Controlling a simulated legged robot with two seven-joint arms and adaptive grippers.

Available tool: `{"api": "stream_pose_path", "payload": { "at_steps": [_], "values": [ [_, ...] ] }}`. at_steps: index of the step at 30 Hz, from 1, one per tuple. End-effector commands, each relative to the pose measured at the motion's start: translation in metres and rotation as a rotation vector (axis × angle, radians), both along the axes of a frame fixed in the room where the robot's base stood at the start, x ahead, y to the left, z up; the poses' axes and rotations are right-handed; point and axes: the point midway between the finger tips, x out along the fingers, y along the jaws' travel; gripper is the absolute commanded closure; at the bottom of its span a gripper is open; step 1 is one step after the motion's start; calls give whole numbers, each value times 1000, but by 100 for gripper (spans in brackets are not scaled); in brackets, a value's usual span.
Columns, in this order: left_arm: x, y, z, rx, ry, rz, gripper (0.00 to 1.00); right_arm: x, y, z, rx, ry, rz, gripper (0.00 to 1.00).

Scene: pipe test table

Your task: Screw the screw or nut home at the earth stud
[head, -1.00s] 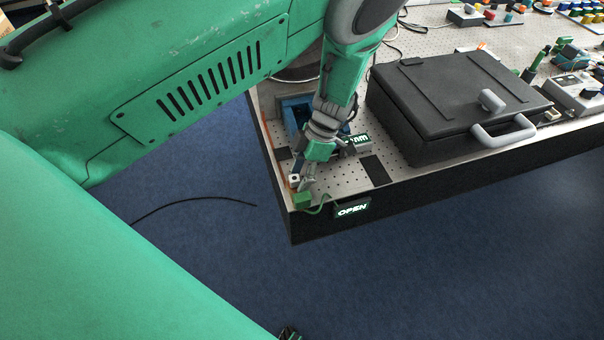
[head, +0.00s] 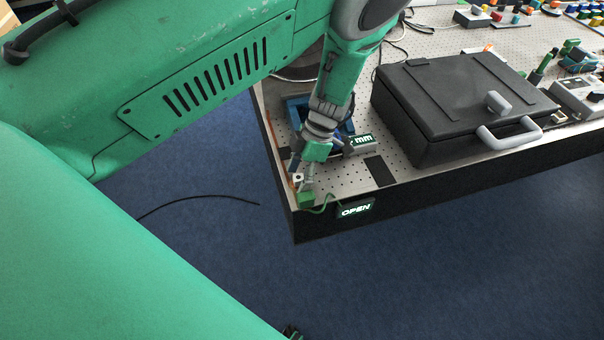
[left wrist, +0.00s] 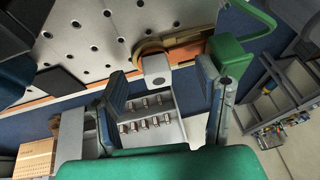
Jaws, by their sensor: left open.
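My left gripper (head: 303,178) is open, pointing down at the near left corner of the table. In the left wrist view its two fingers (left wrist: 166,105) stand apart, with a pale grey tab (left wrist: 155,68) between and just beyond their tips. The tab has a dark round spot and sits at a copper-coloured strip (left wrist: 125,93) on the table edge. It shows as a small white piece in the head view (head: 298,178). A green block (left wrist: 228,52) with a green lead is close to the right finger. I cannot make out a separate screw or nut.
A lit OPEN sign (head: 356,209) hangs on the table's front edge. A blue frame (head: 292,108) and a lit display (head: 362,140) are close to my left gripper. A black case (head: 450,100) with a grey handle stands to the right. Dark blue floor lies in front.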

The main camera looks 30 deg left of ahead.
Motion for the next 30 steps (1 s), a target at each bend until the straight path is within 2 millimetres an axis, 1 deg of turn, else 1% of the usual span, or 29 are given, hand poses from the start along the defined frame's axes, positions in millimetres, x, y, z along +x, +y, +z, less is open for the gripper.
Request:
{"api": "stream_pose_path", "payload": {
  "at_steps": [3,7,9,17,20,24,27,30],
  "values": [
    [0,2,-2,2,1,226,41,0,0,-4,0,0,0,60],
    [0,1,0,1,1,436,41,0,0,-2,0,0,0,60],
    [0,1,-1,2,1,485,41,0,0,-2,0,0,0,60],
    [0,1,0,1,0,506,41,0,0,-2,0,0,0,60],
    [0,2,0,2,0,651,41,0,0,1,0,0,0,60],
    [-1,2,0,1,0,928,41,0,0,1,0,0,0,60],
    [0,1,0,1,-1,1028,41,0,0,1,0,0,0,60],
    [0,1,0,1,-1,1044,41,0,0,1,0,0,0,60]
  ]
}}
